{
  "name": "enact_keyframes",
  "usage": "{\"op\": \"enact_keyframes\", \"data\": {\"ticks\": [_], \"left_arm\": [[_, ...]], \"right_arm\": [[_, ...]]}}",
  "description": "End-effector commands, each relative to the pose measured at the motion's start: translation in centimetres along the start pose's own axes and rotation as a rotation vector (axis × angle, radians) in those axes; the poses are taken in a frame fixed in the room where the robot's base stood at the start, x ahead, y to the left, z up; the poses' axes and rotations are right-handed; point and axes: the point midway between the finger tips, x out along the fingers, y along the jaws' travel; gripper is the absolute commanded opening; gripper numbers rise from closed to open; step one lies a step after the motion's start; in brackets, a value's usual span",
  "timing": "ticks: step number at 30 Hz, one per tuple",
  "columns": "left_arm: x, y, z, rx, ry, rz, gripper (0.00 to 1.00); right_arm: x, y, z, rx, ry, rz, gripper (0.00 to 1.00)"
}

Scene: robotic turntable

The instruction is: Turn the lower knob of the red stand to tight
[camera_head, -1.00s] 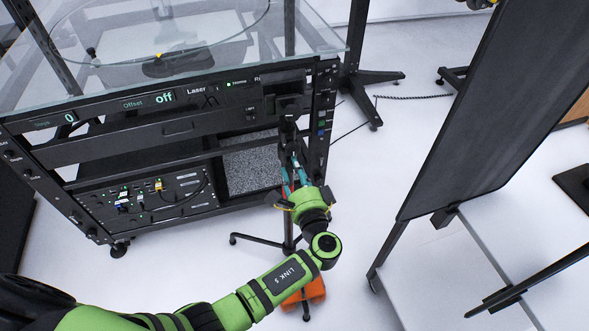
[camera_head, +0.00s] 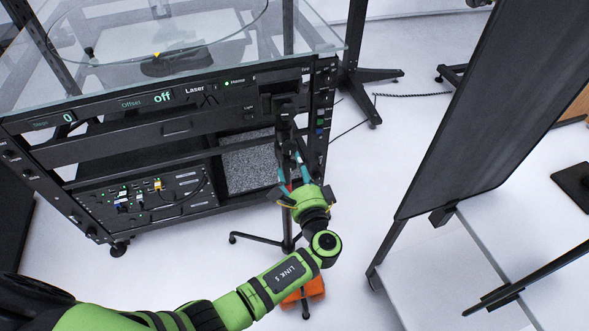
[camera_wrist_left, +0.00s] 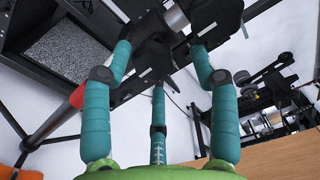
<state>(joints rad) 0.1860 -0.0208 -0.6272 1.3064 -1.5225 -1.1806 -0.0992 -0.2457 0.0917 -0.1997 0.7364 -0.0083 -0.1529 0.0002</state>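My left gripper (camera_head: 293,155) reaches up to the dark upright of a stand in front of the equipment rack. In the left wrist view its teal fingers (camera_wrist_left: 160,65) are spread apart around a dark block (camera_wrist_left: 152,56) on the stand. I cannot tell whether they touch it. A red section (camera_wrist_left: 78,97) of the stand shows at the left of that view. The stand's black legs (camera_head: 262,240) rest on the floor in the head view. The lower knob cannot be made out clearly behind the fingers. My right gripper is not in view.
The black rack (camera_head: 150,130) with a glass top stands directly behind and left of the gripper. A large dark panel (camera_head: 490,110) stands on the right. An orange object (camera_head: 315,289) lies below my left forearm. White floor is free between stand and panel.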

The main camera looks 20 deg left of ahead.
Motion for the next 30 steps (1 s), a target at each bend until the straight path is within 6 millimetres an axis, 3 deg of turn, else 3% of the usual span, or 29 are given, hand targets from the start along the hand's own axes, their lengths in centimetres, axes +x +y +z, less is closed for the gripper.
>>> {"op": "enact_keyframes", "data": {"ticks": [8,21,30], "left_arm": [[-1.1,0.2,0.1,0.002,-0.003,0.003,0.60],[-9.7,0.1,-0.1,0.000,0.001,0.004,0.60],[-12.1,0.0,-0.1,0.001,0.000,0.001,0.60]], "right_arm": [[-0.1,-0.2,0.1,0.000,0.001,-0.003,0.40],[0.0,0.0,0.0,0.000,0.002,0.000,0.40],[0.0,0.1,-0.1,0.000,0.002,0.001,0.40]]}}
